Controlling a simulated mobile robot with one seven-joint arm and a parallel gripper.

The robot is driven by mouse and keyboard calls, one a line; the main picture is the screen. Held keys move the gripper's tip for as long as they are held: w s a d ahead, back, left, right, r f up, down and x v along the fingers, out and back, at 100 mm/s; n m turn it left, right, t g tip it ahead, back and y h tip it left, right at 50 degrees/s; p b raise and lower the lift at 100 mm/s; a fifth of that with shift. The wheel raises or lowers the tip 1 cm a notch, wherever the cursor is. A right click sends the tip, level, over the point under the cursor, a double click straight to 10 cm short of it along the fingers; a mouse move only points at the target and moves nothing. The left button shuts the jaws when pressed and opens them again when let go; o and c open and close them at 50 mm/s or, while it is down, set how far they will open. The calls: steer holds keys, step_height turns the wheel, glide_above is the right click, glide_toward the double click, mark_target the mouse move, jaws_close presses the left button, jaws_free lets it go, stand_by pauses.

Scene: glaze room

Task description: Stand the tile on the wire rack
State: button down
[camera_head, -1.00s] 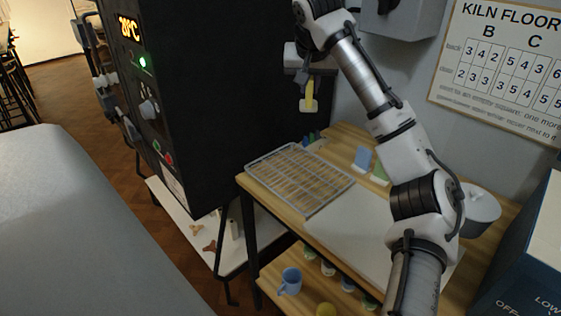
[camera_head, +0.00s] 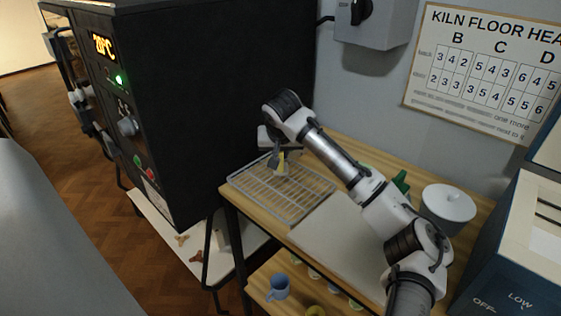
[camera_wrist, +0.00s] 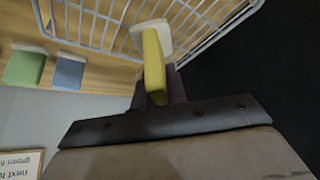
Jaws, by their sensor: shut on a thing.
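The tile (camera_head: 283,162), yellow with a white end, is held in my gripper (camera_head: 277,160) low over the wire rack (camera_head: 318,190). In the wrist view the tile (camera_wrist: 153,62) sits between the dark fingers of my gripper (camera_wrist: 158,88), which is shut on it. Its white end points away from the gripper, toward the bars of the rack (camera_wrist: 108,22). The tile looks roughly upright; I cannot tell whether it touches the rack.
The black kiln (camera_head: 215,90) stands close on the left of the rack. A green tile (camera_wrist: 24,67) and a blue tile (camera_wrist: 69,71) stand beside the rack.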

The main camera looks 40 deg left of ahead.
mark_target(281, 163)
steer(key=shift+f+p, duration=0.3)
steer(key=shift+f, duration=1.65)
steer(key=shift+f, duration=0.2)
steer(key=c, duration=1.4)
jaws_free()
steer(key=shift+r, duration=0.15)
steer(key=b+v, duration=0.3)
steer(key=v, duration=0.9)
steer(key=shift+r, duration=0.15)
